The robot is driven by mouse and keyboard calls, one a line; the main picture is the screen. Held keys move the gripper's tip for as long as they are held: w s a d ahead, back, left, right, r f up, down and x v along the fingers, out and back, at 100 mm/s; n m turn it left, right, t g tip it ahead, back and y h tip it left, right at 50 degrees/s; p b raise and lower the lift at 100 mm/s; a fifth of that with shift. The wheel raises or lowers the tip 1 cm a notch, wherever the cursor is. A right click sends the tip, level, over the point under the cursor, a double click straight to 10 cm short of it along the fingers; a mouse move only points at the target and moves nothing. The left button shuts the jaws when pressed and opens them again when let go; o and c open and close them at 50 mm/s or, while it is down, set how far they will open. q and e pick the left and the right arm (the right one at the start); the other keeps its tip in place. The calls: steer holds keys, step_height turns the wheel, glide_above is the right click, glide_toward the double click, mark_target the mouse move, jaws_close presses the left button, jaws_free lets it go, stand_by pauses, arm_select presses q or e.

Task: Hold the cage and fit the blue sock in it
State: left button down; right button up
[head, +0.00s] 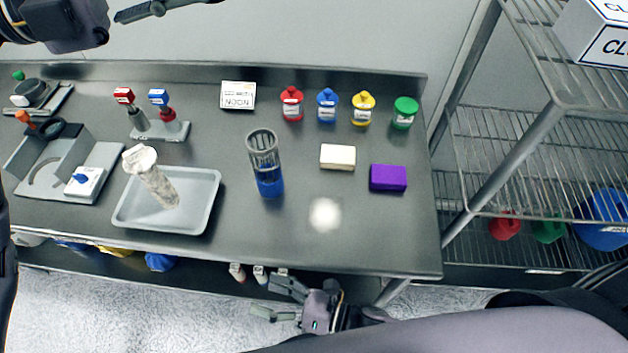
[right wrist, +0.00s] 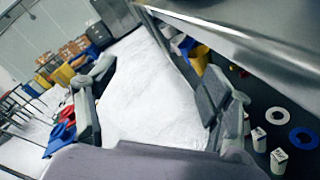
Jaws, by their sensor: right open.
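The cage (head: 262,147) is a grey slotted cylinder standing upright, slightly tilted in the view, in the middle of the table. Its lower part is blue (head: 269,183); I cannot tell whether this is the blue sock or part of the cage. No other blue sock is clearly identifiable. My right gripper (head: 270,298) is open and empty in front of the table's front edge, away from the cage. Its spread fingers also show in the right wrist view (right wrist: 155,110). My left gripper (head: 135,12) is only partly in view at the top left, far from the cage.
A grey tray (head: 205,200) with a whitish cylinder (head: 152,178) is left of the cage. A white block (head: 338,157) and purple block (head: 388,178) lie right of it. Several lidded jars stand behind. Labelled white pieces (right wrist: 258,138) sit under the table. A wire rack (head: 540,150) stands right.

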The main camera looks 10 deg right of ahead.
steer(key=s+a+r+n+g+y, duration=0.1)
steer(key=s+r+n+y, duration=0.15)
steer(key=r, duration=0.35)
steer(key=s+a+r+n+g+y, duration=0.1)
steer(key=a+r+n+g+y, duration=0.1)
steer(key=r+n+y, duration=0.3)
arm_select(q)
steer(key=shift+w, duration=0.1)
arm_select(e)
steer(key=m+t+h, duration=0.1)
steer(key=t+h, duration=0.3)
steer(key=h, duration=0.3)
glide_toward(277, 167)
steer(key=shift+y, duration=0.25)
steer(key=s+a, duration=0.2)
steer(key=s+a+f, duration=0.1)
steer(key=s+a, duration=0.4)
steer(key=a, duration=0.1)
steer(key=shift+s+f, duration=0.2)
steer(key=shift+f, duration=0.2)
steer(key=w+d+r+t+h, duration=0.2)
steer(key=w+d+h, duration=0.1)
steer(key=w+d, duration=0.35)
steer(key=shift+m, duration=0.35)
steer(key=x, duration=1.2)
steer(key=shift+w+a+r, duration=0.15)
steer(key=shift+w+r, duration=0.05)
steer(key=shift+c, duration=0.5)
steer(key=c, duration=1.2)
steer(key=shift+c, duration=0.2)
